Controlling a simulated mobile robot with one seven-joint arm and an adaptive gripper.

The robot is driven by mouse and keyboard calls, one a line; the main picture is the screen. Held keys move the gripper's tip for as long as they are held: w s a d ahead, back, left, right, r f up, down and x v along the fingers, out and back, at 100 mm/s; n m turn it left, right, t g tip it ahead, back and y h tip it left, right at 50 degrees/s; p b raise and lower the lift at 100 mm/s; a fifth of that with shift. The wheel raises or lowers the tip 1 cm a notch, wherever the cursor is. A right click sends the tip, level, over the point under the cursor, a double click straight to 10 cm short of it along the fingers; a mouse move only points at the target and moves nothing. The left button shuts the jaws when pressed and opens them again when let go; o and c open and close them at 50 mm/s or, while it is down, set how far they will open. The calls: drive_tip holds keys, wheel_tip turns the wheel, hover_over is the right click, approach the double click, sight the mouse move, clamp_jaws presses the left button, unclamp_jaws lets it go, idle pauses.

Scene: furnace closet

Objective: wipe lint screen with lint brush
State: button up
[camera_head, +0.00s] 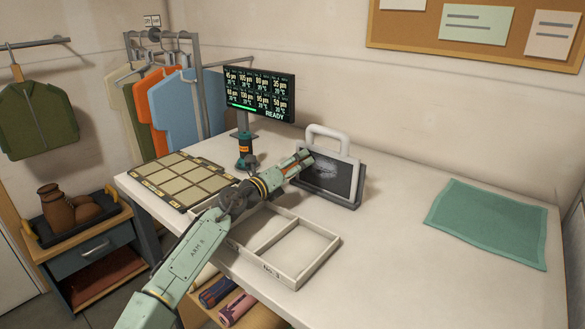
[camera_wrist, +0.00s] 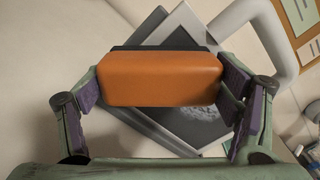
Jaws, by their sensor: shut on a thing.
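The lint screen (camera_head: 344,180) is a dark panel in a pale frame with a large white handle, standing tilted back in a grey base on the table. A pale grey patch shows on its dark face. In the wrist view the lint screen (camera_wrist: 203,122) lies behind the held brush. My gripper (camera_head: 303,164) is just in front of the screen's left side. It is shut on the lint brush (camera_wrist: 160,78), whose orange block spans between both fingers. I cannot tell whether the brush touches the screen. The brush's far side is hidden.
A divided white tray (camera_head: 315,235) lies below my arm. A gridded board (camera_head: 178,180), a small dark green device (camera_head: 245,150) and a display reading READY (camera_head: 262,93) are to the left. A green cloth (camera_head: 490,222) lies at right. Table between screen and cloth is clear.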

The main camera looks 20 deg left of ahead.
drive_tip(key=shift+w, duration=0.25)
drive_tip(key=shift+d, duration=0.1)
